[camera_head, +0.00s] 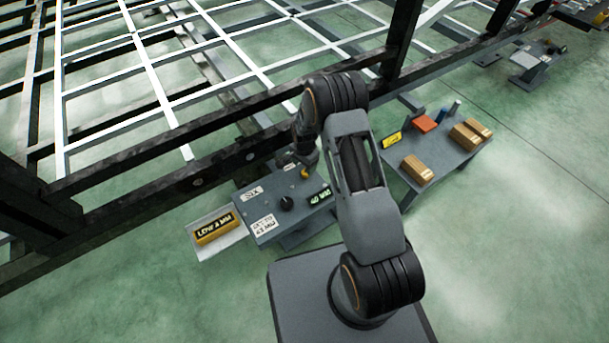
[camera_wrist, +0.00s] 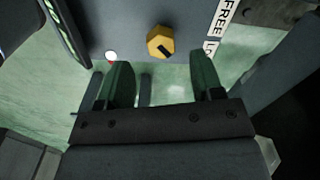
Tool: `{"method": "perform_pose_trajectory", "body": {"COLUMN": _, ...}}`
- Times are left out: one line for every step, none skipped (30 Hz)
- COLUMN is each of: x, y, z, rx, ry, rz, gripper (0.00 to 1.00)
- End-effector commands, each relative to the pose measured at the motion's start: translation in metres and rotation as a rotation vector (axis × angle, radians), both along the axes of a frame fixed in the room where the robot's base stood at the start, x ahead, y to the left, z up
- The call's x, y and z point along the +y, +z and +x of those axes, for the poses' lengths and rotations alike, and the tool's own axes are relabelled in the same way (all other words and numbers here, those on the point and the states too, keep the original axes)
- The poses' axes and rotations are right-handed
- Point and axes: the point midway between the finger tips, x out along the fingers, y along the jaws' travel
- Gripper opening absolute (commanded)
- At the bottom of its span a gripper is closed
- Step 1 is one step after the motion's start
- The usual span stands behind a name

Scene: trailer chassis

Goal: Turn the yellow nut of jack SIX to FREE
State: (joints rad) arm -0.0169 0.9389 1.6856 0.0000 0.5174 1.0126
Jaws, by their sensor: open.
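The jack panel marked SIX (camera_head: 252,193) is a grey box under the trailer frame. Its yellow nut (camera_head: 305,173) shows just beside my gripper in the head view. In the wrist view the yellow hex nut (camera_wrist: 161,42) has a black mark on its face pointing to the lower right. A white label reading FREE (camera_wrist: 228,14) lies to the right of the nut, with a second label partly cut off below it. My gripper (camera_wrist: 160,75) is open and empty, its two fingers short of the nut, which sits beyond the gap between them.
The panel also carries a black knob (camera_head: 287,203), a green display (camera_head: 320,196) and a printed label (camera_head: 264,226). A tray with a yellow block (camera_head: 214,228) is at its left. A grey table (camera_head: 440,165) with boxes stands right. Dark trailer beams run close behind.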

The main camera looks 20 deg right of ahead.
Motion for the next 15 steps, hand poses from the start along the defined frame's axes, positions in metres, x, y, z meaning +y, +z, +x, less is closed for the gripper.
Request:
{"method": "perform_pose_trajectory", "body": {"x": 0.000, "y": -0.013, "z": 0.000, "rx": 0.002, "ry": 0.000, "rz": 0.000, "gripper": 0.61}}
{"method": "perform_pose_trajectory", "body": {"x": 0.000, "y": -0.018, "z": 0.000, "rx": 0.001, "ry": 0.000, "rz": 0.000, "gripper": 0.61}}
{"method": "perform_pose_trajectory", "body": {"x": 0.000, "y": -0.024, "z": 0.000, "rx": 0.000, "ry": 0.000, "rz": 0.000, "gripper": 0.61}}
{"method": "perform_pose_trajectory", "body": {"x": 0.000, "y": -0.028, "z": 0.000, "rx": 0.000, "ry": 0.000, "rz": 0.000, "gripper": 0.61}}
{"method": "perform_pose_trajectory", "body": {"x": 0.000, "y": -0.031, "z": 0.000, "rx": 0.000, "ry": 0.000, "rz": 0.000, "gripper": 0.61}}
{"method": "perform_pose_trajectory", "body": {"x": 0.000, "y": -0.036, "z": 0.000, "rx": 0.000, "ry": 0.001, "rz": 0.000, "gripper": 0.61}}
{"method": "perform_pose_trajectory", "body": {"x": 0.000, "y": -0.038, "z": 0.000, "rx": 0.000, "ry": 0.001, "rz": 0.000, "gripper": 0.61}}
{"method": "perform_pose_trajectory", "body": {"x": 0.000, "y": -0.041, "z": 0.000, "rx": 0.001, "ry": 0.001, "rz": 0.000, "gripper": 0.61}}
{"method": "perform_pose_trajectory", "body": {"x": 0.000, "y": -0.044, "z": 0.000, "rx": 0.001, "ry": 0.001, "rz": 0.000, "gripper": 0.61}}
{"method": "perform_pose_trajectory", "body": {"x": 0.000, "y": -0.046, "z": 0.000, "rx": 0.001, "ry": 0.001, "rz": 0.000, "gripper": 0.61}}
{"method": "perform_pose_trajectory", "body": {"x": 0.000, "y": -0.048, "z": 0.000, "rx": 0.000, "ry": 0.001, "rz": 0.000, "gripper": 0.61}}
{"method": "perform_pose_trajectory", "body": {"x": 0.000, "y": -0.050, "z": 0.000, "rx": 0.000, "ry": 0.001, "rz": 0.000, "gripper": 0.61}}
{"method": "perform_pose_trajectory", "body": {"x": 0.000, "y": -0.050, "z": 0.000, "rx": 0.000, "ry": 0.001, "rz": 0.000, "gripper": 0.61}}
{"method": "perform_pose_trajectory", "body": {"x": 0.000, "y": -0.051, "z": 0.000, "rx": -0.001, "ry": 0.001, "rz": 0.001, "gripper": 0.61}}
{"method": "perform_pose_trajectory", "body": {"x": 0.000, "y": -0.052, "z": 0.000, "rx": -0.001, "ry": 0.001, "rz": 0.000, "gripper": 0.61}}
